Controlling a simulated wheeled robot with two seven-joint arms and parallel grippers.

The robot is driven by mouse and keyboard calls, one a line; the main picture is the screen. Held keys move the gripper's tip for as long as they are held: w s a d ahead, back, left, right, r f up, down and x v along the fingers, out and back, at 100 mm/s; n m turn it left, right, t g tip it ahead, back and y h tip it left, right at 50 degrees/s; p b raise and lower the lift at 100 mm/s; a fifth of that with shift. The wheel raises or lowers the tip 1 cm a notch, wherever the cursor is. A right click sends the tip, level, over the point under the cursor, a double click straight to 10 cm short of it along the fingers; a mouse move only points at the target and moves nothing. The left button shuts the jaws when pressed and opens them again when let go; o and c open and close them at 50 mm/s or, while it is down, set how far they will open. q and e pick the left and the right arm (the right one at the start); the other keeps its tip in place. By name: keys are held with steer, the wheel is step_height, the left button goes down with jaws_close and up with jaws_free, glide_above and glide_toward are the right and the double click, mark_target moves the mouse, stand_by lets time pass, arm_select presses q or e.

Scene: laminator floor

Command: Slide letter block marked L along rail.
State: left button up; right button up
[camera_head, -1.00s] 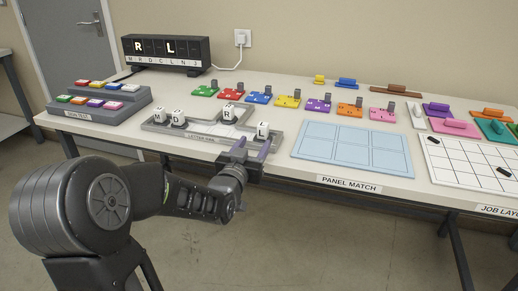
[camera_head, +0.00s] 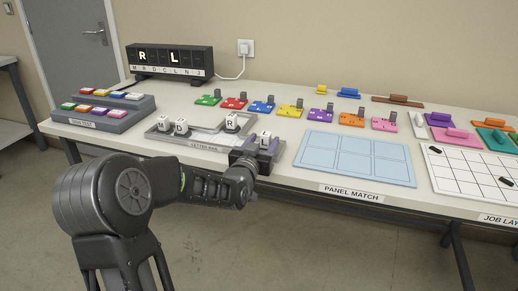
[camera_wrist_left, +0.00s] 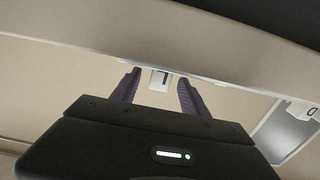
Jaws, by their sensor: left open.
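The white block marked L (camera_head: 265,136) stands at the right end of the grey letter rail (camera_head: 202,147). My left gripper (camera_head: 263,146) is at this block, open, with its arm coming from the front left. In the left wrist view the L block (camera_wrist_left: 160,80) shows between the two dark fingers, with a visible gap on each side. The gripper hides the block's lower part in the head view. The R block (camera_head: 232,121) stands further back on the rail, and the D block (camera_head: 181,128) is at the left. My right gripper is not in view.
A black letter display (camera_head: 170,62) showing R and L stands at the back left. Stepped colored buttons (camera_head: 100,108) are at the left. A light blue panel board (camera_head: 355,157) lies right of the rail. Colored pieces (camera_head: 291,111) stand in a row behind.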

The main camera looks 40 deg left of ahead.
arm_select(q)
steer(key=shift+w+a, duration=0.2)
steer(key=shift+w, duration=0.3)
jaws_close()
stand_by(0.3)
